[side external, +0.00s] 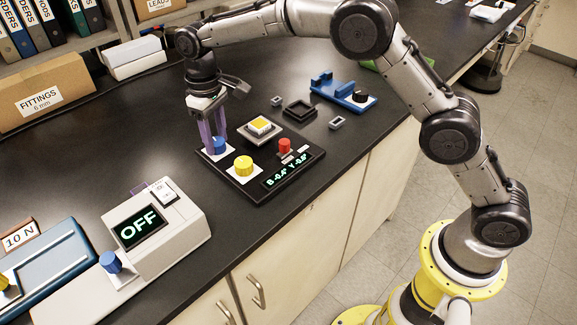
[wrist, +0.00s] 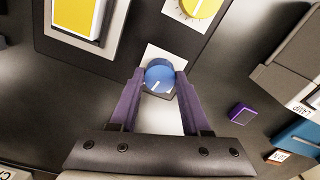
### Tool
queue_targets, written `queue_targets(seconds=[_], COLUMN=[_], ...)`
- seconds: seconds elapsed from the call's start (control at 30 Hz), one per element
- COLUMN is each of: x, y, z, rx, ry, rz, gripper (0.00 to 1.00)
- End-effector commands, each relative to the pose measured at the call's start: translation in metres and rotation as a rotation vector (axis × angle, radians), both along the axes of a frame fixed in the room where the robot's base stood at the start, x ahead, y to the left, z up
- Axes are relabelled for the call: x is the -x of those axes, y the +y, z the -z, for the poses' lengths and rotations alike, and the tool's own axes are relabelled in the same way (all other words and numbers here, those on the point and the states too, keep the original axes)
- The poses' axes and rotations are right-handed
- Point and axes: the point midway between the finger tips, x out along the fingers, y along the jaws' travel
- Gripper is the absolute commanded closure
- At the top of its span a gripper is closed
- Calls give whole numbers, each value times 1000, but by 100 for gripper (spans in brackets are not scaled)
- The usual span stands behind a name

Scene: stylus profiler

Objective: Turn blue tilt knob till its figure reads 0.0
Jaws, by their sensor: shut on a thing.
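The blue tilt knob (side external: 218,146) stands on a white plate at the left corner of a black tilt stage (side external: 263,158). In the wrist view the blue knob (wrist: 159,76) shows a white pointer line and sits between my gripper's two purple fingers. My gripper (side external: 212,140) points down and is shut on this knob; in the wrist view it reaches the knob from below (wrist: 159,85). The stage's display (side external: 287,170) reads B -0.4° and Y -0.6°, in green figures. A yellow knob (side external: 243,166) is on the same stage, also seen in the wrist view (wrist: 200,5).
A blue fixture (side external: 345,92) stands behind right.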

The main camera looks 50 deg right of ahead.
Motion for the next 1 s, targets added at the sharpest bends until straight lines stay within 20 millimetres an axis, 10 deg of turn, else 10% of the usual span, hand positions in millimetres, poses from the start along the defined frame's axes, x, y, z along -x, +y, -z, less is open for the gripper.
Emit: queue_targets(seconds=[1.0], x=[0], y=[0], z=[1], rx=[0], ry=[2], rz=[680], gripper=[100])
